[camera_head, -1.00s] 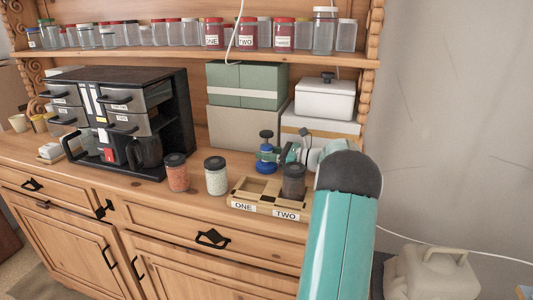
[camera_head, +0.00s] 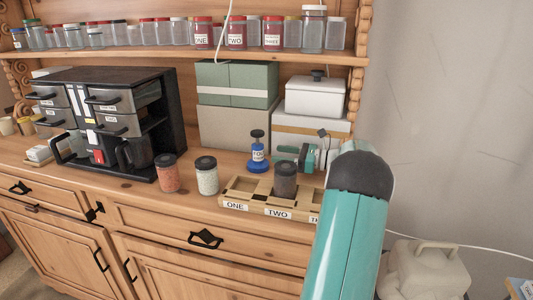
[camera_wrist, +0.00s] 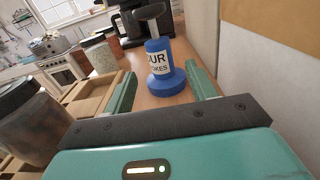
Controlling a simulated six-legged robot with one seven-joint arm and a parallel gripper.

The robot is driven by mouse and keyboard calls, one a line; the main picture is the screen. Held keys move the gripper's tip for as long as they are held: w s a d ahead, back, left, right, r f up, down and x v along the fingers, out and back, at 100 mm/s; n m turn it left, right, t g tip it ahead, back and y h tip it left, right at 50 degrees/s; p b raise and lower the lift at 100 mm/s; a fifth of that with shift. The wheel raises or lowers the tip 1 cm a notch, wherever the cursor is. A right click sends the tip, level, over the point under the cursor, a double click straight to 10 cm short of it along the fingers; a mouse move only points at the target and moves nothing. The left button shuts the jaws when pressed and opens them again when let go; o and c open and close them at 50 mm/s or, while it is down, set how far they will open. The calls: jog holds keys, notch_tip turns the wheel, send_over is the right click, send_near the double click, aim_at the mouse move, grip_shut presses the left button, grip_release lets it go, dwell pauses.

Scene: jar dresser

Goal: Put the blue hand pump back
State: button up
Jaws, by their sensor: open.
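The blue hand pump (camera_head: 258,155) stands upright on the dresser top, behind the wooden tray and in front of the grey box. It has a dark knob on top and a white label. In the wrist view the pump (camera_wrist: 162,68) stands ahead of my open jaws, with its label partly readable as "UR ...KES". My gripper (camera_head: 298,157) is open and empty to the right of the pump. In the wrist view the two green fingers (camera_wrist: 163,88) point to either side of the pump's base, with a gap between them and it.
The wooden tray (camera_head: 235,196), labelled ONE, TWO and a partly hidden third, holds a dark-lidded jar (camera_head: 285,180). An orange-filled jar (camera_head: 168,174) and a white-filled jar (camera_head: 206,176) stand left of it.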

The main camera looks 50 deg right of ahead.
jog(key=shift+v, duration=1.8)
